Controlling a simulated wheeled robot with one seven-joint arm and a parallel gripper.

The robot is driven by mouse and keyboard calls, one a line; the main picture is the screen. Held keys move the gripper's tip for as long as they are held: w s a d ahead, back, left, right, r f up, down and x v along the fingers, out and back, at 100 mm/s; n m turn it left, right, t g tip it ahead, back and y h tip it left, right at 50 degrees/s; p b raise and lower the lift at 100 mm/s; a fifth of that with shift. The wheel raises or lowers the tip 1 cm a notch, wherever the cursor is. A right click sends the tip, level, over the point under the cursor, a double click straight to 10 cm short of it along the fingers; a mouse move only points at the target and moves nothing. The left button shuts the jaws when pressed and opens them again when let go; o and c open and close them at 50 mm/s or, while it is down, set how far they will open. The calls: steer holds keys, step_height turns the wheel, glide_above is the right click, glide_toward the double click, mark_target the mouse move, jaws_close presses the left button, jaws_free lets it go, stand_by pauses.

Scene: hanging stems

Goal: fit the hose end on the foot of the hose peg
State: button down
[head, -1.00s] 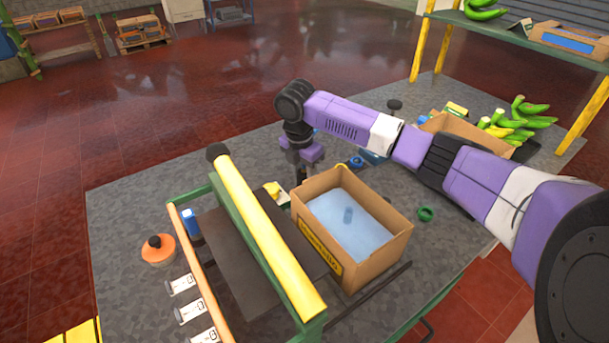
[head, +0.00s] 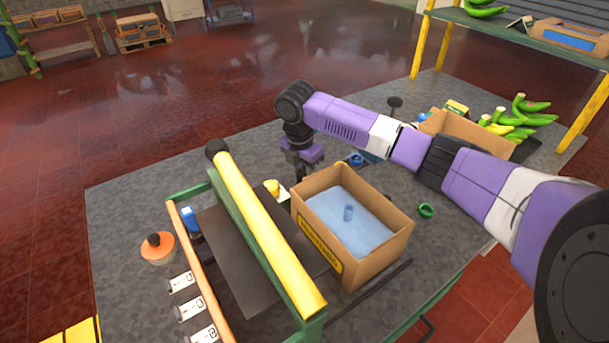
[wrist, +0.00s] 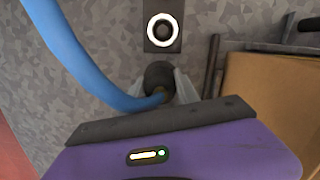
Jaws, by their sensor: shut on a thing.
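In the wrist view a blue hose (wrist: 75,55) curves down from the upper left to a dark hose end (wrist: 158,76). My gripper (wrist: 168,92) is shut on this hose end, with pale fingers on both sides of it. Just beyond it lies a dark plate with a white ring (wrist: 160,30) around a round grey centre, which looks like the hose peg's foot; a gap shows between it and the hose end. In the head view my gripper (head: 299,172) points down behind the cardboard box, and its fingertips and the hose end are mostly hidden.
The cardboard box (head: 372,262) with blue foam stands close to my gripper. A green frame with a yellow bar (head: 265,235) stands left of it. A yellow knob (head: 272,187) is beside the gripper. A second box (head: 465,130) and bananas (head: 520,118) lie at the back right.

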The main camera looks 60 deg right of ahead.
steer(key=shift+c, duration=2.1)
jaws_free()
steer(key=shift+r+p, duration=1.05)
steer(key=shift+p, duration=0.05)
steer(key=shift+r+p, duration=0.3)
steer(key=shift+r, duration=0.05)
steer(key=shift+r, duration=0.15)
step_height(320, 180, up, 6)
steer(key=p, duration=0.5)
steer(key=shift+p, duration=0.4)
